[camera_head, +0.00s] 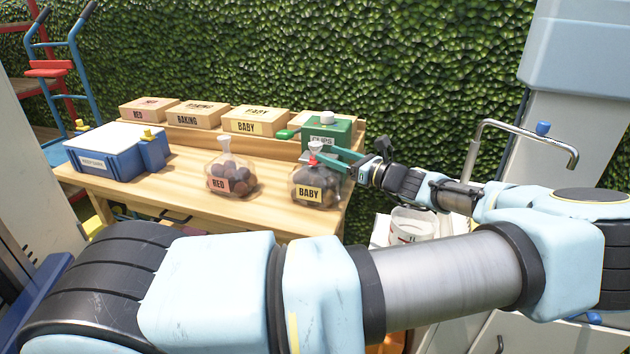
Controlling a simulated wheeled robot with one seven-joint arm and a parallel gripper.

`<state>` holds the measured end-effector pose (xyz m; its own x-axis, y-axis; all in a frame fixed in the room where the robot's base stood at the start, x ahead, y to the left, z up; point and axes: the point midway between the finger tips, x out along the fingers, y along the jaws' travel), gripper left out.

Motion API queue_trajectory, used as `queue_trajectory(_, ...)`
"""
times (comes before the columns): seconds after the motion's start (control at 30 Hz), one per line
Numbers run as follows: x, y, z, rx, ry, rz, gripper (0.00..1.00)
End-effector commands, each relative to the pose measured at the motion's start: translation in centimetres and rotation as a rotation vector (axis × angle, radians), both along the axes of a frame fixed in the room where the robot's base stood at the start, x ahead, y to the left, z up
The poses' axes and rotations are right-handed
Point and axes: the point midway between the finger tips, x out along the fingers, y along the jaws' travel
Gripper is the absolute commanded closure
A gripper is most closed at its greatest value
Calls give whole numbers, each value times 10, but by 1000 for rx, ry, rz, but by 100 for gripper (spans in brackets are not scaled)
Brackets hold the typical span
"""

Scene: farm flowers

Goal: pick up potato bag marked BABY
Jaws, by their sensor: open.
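The potato bag marked BABY (316,192) stands upright at the right front of the wooden table. A second bag, marked RED (230,180), stands to the left, apart from the gripper.
A green box (334,130) stands close behind the BABY bag and gripper. Cardboard boxes marked RED (146,115), BAKING (190,121) and BABY (247,127) line the back shelf. A blue box (104,165) sits at the left. The table (170,192) is clear between it and the RED bag.

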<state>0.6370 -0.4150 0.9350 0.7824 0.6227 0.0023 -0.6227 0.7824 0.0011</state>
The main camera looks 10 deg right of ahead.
Motion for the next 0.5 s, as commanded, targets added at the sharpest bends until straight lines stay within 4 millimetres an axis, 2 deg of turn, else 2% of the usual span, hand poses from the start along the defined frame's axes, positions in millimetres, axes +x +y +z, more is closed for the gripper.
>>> queue_trajectory(0.17, 10, 8, 1, 0, 0, 1, 36)
queue_trajectory(0.5, 44, 34, -3, -2, 0, 0, 36)
